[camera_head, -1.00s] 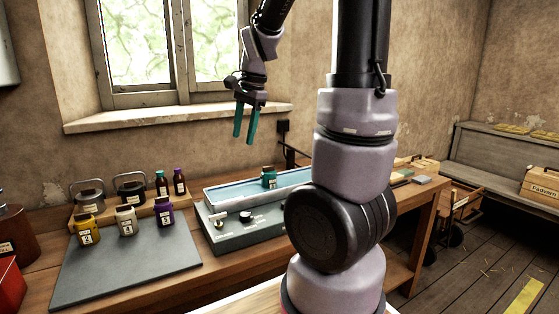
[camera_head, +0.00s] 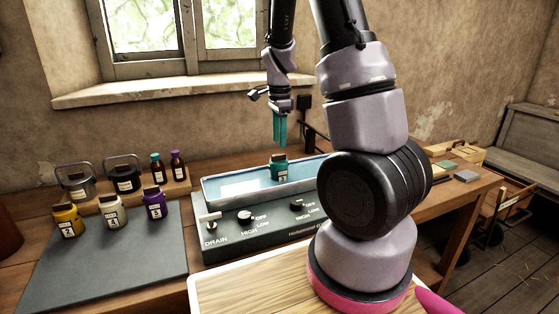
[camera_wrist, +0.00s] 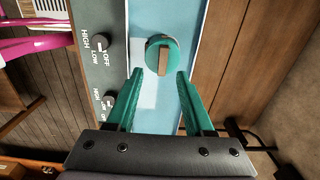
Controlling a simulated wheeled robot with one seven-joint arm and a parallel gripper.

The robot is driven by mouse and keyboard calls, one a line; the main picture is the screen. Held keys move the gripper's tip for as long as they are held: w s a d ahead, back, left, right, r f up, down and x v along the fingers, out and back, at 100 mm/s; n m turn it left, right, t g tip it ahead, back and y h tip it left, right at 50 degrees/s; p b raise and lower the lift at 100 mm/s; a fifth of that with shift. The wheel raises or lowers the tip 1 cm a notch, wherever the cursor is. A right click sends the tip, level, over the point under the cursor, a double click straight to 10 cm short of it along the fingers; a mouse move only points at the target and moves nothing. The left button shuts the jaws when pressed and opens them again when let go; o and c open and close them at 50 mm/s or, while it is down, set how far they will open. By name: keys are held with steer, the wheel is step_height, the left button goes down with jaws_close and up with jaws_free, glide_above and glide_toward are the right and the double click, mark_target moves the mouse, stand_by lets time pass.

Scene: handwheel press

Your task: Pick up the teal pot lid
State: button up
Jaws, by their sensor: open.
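A teal pot (camera_head: 279,174) with a number label stands in the pale blue bath of the grey control unit. Its round teal lid (camera_wrist: 162,46) has a wooden bar handle (camera_wrist: 163,58) across the top and shows from above in the wrist view. My gripper (camera_head: 280,146) hangs above the pot with its teal fingers pointing down. In the wrist view my gripper (camera_wrist: 160,74) is open and empty, with the lid just beyond the fingertips and roughly centred between them. The fingers do not touch the lid.
The bath unit (camera_head: 255,228) has several knobs on its front.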

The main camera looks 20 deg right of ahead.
mark_target(279, 155)
steer(key=f, duration=0.5)
steer(key=shift+w+f, duration=0.15)
steer(key=shift+w, duration=0.05)
jaws_close()
